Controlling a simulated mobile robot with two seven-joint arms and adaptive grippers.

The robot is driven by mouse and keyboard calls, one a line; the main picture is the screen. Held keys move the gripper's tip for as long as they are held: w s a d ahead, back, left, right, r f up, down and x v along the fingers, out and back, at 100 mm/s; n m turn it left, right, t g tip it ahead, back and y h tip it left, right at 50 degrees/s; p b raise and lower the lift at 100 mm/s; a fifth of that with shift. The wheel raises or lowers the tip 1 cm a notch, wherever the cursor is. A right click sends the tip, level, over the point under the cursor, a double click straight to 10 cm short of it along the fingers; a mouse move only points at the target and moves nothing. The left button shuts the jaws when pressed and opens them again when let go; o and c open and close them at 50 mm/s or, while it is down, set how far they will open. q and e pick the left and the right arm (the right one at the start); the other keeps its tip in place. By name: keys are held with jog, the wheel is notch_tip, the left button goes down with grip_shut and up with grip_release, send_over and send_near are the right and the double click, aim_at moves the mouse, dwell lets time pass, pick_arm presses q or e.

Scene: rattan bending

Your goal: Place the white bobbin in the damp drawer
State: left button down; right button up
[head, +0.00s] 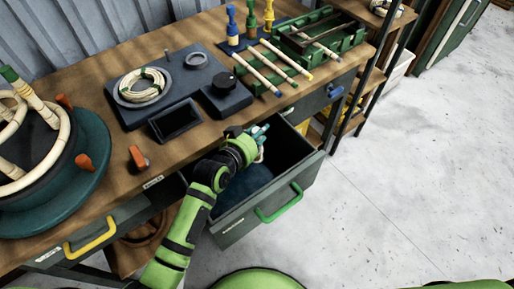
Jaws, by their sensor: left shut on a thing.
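The open drawer (236,231) with a green handle (279,203) is pulled out below the bench; the label on its front is too small to read. A dark blue cloth-like lining (248,186) shows inside it. My left gripper (261,143) is over the back part of this drawer, its teal fingers pointing away from me. It is shut on a small white thing, apparently the white bobbin (261,155), mostly hidden by the fingers and wrist. I cannot tell whether the bobbin touches the drawer. My right gripper is not in view.
A drawer with a yellow handle (90,240) is at the left. On the bench (100,63) are a pale coil (142,86) on a dark panel, a round bending form (60,175), an orange clamp (138,158) and green racks with rods (320,38). Bare floor lies right.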

pick_arm(q)
jog(key=shift+f+b, duration=0.45)
jog(key=shift+f, duration=2.6)
jog(key=c, duration=0.9)
grip_release()
jog(key=shift+f, duration=0.15)
jog(key=shift+r, duration=0.2)
jog(key=v, duration=0.7)
jog(key=shift+s+p, duration=0.25)
jog(key=shift+p, duration=0.15)
jog(key=shift+a, duration=0.15)
